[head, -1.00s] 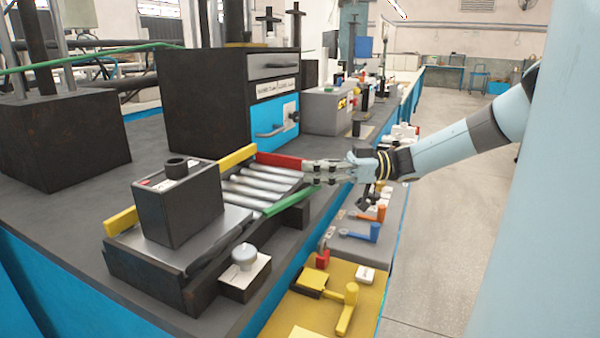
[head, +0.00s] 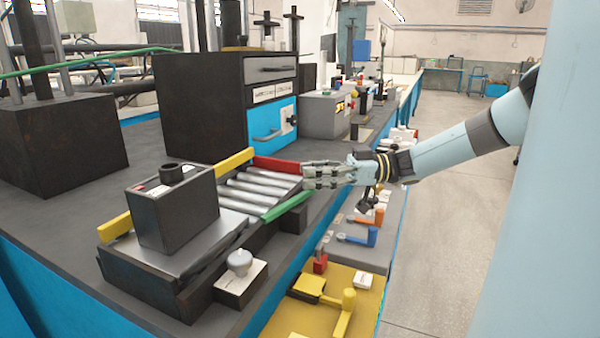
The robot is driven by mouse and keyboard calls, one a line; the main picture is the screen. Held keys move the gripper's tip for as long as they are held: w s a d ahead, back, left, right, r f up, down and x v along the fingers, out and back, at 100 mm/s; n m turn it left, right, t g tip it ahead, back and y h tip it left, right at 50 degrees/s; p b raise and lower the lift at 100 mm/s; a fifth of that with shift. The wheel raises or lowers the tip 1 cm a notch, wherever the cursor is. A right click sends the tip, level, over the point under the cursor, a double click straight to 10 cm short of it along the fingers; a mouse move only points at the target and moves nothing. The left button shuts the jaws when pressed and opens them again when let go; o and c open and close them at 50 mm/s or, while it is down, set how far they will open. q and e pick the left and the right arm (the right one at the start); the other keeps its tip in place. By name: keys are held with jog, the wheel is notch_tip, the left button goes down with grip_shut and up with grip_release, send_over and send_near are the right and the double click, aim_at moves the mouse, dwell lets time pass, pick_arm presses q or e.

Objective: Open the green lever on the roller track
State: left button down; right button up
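The roller track (head: 205,238) lies on the dark bench, with several bare metal rollers at its right end. The green lever (head: 287,206) lies along the near right edge of the rollers. A red bar (head: 278,164) lies across the far right end of the track. My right gripper (head: 306,175) reaches in from the right, its fingers by the end of the red bar and just above the green lever's far end. I cannot tell whether it touches either, or how far its fingers are apart. My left gripper is not in view.
A black battery-like box (head: 174,208) stands on the track's left part. A yellow rail (head: 234,161) runs along its far side. A small block with a round knob (head: 240,264) sits in front. A large black cabinet (head: 200,105) stands behind. Yellow and orange-blue levers line the bench's right side.

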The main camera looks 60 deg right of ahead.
jog(key=shift+w+a, duration=0.1)
jog(key=shift+a, duration=0.05)
jog(key=v, duration=1.2)
dwell(0.4)
